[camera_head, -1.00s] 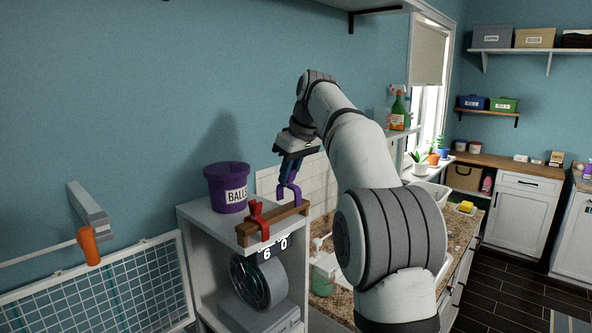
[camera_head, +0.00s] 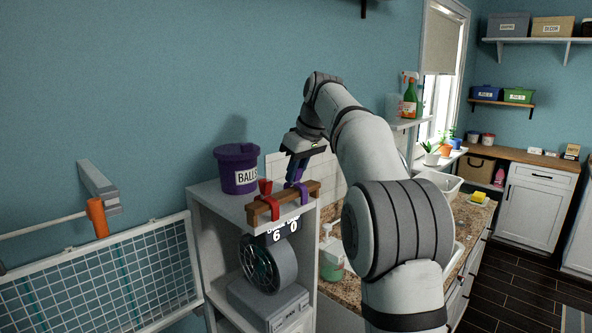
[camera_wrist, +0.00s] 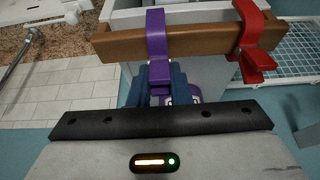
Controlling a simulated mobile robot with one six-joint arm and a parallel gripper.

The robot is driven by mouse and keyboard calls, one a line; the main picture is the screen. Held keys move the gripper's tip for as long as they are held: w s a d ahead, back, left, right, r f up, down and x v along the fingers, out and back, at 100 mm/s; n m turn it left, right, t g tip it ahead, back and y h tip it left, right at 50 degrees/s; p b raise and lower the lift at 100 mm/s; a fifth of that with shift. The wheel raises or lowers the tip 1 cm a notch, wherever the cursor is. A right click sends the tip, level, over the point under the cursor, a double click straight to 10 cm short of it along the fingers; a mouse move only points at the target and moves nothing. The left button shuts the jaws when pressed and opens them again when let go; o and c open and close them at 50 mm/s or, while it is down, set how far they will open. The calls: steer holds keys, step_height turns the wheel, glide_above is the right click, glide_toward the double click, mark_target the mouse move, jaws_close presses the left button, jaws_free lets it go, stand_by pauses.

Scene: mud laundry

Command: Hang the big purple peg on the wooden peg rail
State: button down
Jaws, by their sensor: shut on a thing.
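The wooden peg rail (camera_head: 284,202) lies along the front top edge of a white shelf unit, and it crosses the top of the wrist view (camera_wrist: 200,43). The purple peg (camera_head: 300,188) is at the right part of the rail. In the wrist view the purple peg (camera_wrist: 156,35) is hooked over the rail, its lower end between my gripper's blue fingers. My gripper (camera_head: 295,172) is shut on the purple peg; in the wrist view its fingertips (camera_wrist: 158,80) sit just beside the rail. A red peg (camera_head: 267,197) hangs on the rail to the left; it also shows in the wrist view (camera_wrist: 252,40).
A purple bucket labelled BALLS (camera_head: 238,168) stands on the shelf unit (camera_head: 222,205) behind the rail. A round dark fan-like object (camera_head: 268,262) sits below the rail. A white grid rack (camera_head: 110,275) is at left, and a soap bottle (camera_head: 332,255) stands on the counter at right.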

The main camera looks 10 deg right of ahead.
steer(key=c, duration=1.3)
jaws_free()
steer(key=shift+o, duration=0.2)
steer(key=v, duration=0.6)
steer(key=shift+s+d+r+p, duration=0.1)
steer(key=shift+r+p, duration=0.2)
steer(key=shift+p, duration=0.1)
steer(key=s+f+m+h+b, duration=0.1)
steer(key=s+f+m, duration=0.2)
steer(key=s+f, duration=1.1)
steer(key=s+f+m+h+b, duration=0.1)
steer(key=s+f+m, duration=0.3)
steer(key=s+f, duration=1.1)
steer(key=s+b, duration=0.1)
steer(key=s, duration=0.5)
steer(key=shift+s+h, duration=0.25)
steer(key=shift+h, duration=0.05)
steer(key=shift+d, duration=0.1)
